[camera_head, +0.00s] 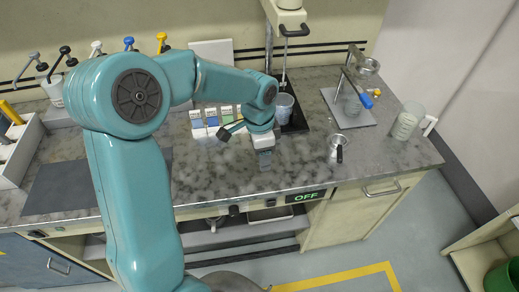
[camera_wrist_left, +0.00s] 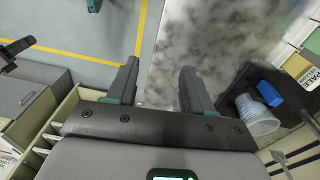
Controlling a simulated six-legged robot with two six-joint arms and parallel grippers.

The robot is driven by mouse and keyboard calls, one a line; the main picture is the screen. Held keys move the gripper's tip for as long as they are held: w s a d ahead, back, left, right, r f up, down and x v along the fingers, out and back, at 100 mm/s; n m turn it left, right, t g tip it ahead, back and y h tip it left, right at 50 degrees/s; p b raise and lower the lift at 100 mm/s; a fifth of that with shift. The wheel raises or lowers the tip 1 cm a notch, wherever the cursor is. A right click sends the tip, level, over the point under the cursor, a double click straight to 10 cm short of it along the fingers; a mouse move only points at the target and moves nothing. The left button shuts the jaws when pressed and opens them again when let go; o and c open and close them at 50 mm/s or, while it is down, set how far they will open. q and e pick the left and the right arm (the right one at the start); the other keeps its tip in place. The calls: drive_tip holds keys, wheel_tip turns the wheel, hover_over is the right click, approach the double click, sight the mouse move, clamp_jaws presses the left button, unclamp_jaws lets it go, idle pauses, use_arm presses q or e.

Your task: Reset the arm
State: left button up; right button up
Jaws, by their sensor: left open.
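My left arm (camera_head: 135,190) is teal and reaches in from the left over the grey stone counter (camera_head: 215,175). My left gripper (camera_head: 264,158) points down over the front middle of the counter, with nothing seen between its fingers. In the left wrist view, the gripper (camera_wrist_left: 159,75) has its two dark fingers spread apart, with counter top and floor showing beyond them. I cannot tell the exact height of the fingertips above the counter. My right gripper is not seen in either view.
A small metal pan (camera_head: 334,146) with a black handle and a measuring jug (camera_head: 408,121) stand to the right. Small labelled boxes (camera_head: 212,117) stand behind the gripper. A cup (camera_head: 284,106) sits under a stand, beside a metal press (camera_head: 352,100). An OFF display (camera_head: 306,196) is on the counter front.

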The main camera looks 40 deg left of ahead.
use_arm(q)
drive_tip(key=shift+w+f, duration=0.15)
idle(0.4)
drive_tip(key=s+d+f+n+h+b, duration=0.1)
drive_tip(key=d+f+n, duration=0.1)
drive_tip(key=d+f, duration=0.45)
drive_tip(key=s+d+f+n+h+b, duration=0.1)
drive_tip(key=d+f, duration=0.3)
drive_tip(key=f, duration=0.5)
drive_tip(key=s+d+f+n+h+b, duration=0.1)
drive_tip(key=s+d+f+n+b, duration=0.1)
drive_tip(key=s+d+f+n, duration=0.4)
drive_tip(key=s+d+f, duration=0.3)
drive_tip(key=s+f, duration=0.3)
drive_tip(key=f, duration=0.1)
drive_tip(key=shift+f, duration=0.2)
